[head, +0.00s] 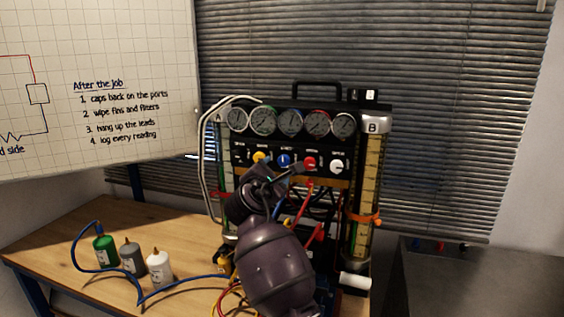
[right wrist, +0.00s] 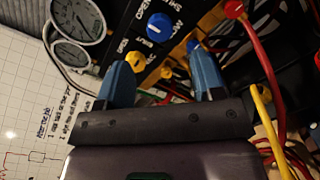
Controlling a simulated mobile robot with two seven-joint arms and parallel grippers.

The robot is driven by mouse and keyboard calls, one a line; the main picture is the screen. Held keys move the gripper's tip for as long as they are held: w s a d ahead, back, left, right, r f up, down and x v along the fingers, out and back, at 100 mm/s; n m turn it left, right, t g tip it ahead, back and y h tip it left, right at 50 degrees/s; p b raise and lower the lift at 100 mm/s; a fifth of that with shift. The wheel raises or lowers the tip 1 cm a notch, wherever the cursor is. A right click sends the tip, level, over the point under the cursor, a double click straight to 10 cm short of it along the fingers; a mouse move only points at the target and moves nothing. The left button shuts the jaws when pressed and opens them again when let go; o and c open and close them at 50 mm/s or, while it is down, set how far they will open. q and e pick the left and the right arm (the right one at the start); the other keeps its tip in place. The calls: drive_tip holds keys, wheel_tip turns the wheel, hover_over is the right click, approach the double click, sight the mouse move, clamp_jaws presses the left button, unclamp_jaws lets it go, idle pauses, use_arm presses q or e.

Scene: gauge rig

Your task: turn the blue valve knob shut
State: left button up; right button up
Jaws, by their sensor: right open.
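The blue valve knob (head: 285,160) sits in the row of knobs on the black panel, under the gauges. It also shows in the right wrist view (right wrist: 159,27), with a pale pointer mark and printed lettering around it. My right gripper (head: 277,177) is in front of the panel, just below the blue knob. In the right wrist view its two blue fingers (right wrist: 164,72) stand wide apart and empty. The knob lies beyond the fingertips, roughly between them in the picture, with a visible gap. My left gripper is not in view.
A yellow knob (head: 260,157) and a red knob (head: 309,162) flank the blue one; a white knob (head: 337,166) is further right. Round gauges (head: 290,122) sit above. Hoses (head: 303,205) hang below the panel. Several bottles (head: 131,256) stand on the wooden table (head: 60,240) at left.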

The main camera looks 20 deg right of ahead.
sight(283, 162)
drive_tip(key=x, duration=0.7)
drive_tip(key=shift+p, duration=0.35)
drive_tip(key=shift+w+d, duration=0.4)
drive_tip(key=shift+w, duration=0.15)
drive_tip(key=c, duration=0.9)
